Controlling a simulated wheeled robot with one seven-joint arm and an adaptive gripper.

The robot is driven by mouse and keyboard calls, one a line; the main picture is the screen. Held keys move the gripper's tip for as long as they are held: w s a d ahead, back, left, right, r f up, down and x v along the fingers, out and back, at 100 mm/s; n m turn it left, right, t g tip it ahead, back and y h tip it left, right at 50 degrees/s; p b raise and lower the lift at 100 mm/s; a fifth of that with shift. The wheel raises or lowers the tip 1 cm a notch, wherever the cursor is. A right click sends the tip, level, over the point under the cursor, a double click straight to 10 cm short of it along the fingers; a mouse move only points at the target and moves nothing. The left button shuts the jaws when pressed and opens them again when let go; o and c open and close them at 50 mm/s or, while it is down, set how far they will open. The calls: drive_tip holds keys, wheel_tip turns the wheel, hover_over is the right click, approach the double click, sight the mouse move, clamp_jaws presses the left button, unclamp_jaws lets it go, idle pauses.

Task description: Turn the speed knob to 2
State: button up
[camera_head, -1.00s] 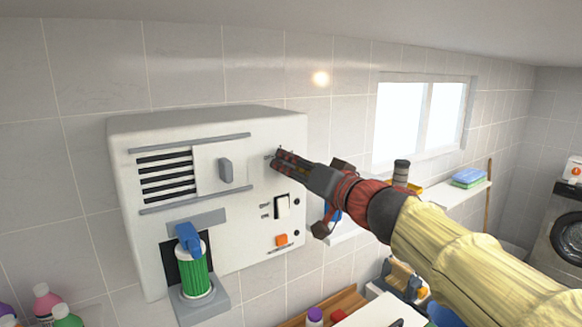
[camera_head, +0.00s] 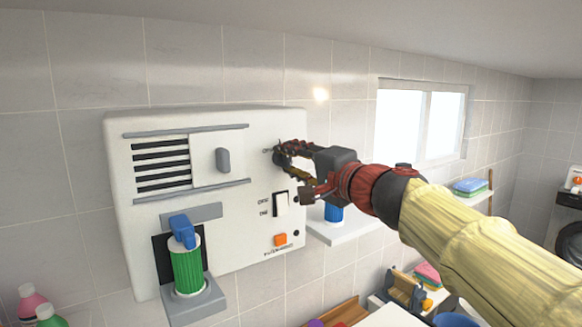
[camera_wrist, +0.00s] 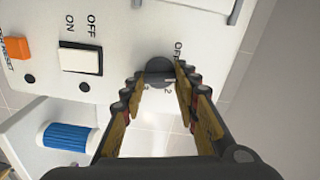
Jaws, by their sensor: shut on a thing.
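The speed knob (camera_wrist: 158,70) is a dark round knob on the white wall-mounted machine (camera_head: 238,215). In the wrist view it sits between my fingertips, with OFF, 2 and 3 printed around it. A pale mark shows on the knob's lower right side, near the 2; I cannot tell its exact setting. My gripper (camera_head: 284,155) is at the machine's upper right front, and its fingers mostly hide the knob in the head view. In the wrist view my gripper (camera_wrist: 158,82) has one finger on each side of the knob and is closed on it.
Below the knob are a white ON/OFF switch (camera_wrist: 81,58) and an orange button (camera_head: 280,240). A green cylinder (camera_head: 188,270) with a blue top stands in the machine's lower left holder. A shelf (camera_head: 345,229) with a blue roll (camera_wrist: 65,137) is right of the machine.

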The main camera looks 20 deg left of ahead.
drive_tip(key=m, duration=0.3)
drive_tip(key=shift+f+m+b, duration=0.15)
drive_tip(key=shift+m+b, duration=0.15)
drive_tip(key=shift+m, duration=0.1)
drive_tip(key=m, duration=0.3)
drive_tip(key=shift+m, duration=0.3)
drive_tip(key=m, duration=0.3)
drive_tip(key=shift+f+m+p, duration=0.15)
drive_tip(key=shift+m+p, duration=0.15)
drive_tip(key=shift+p, duration=0.05)
drive_tip(key=shift+m+p, duration=0.35)
drive_tip(key=shift+m, duration=1.15)
drive_tip(key=shift+a+f+m, duration=0.1)
drive_tip(key=shift+m, duration=0.2)
drive_tip(key=o, duration=1)
drive_tip(key=shift+o, duration=0.6)
drive_tip(key=shift+o, duration=0.2)
drive_tip(key=shift+s, duration=0.1)
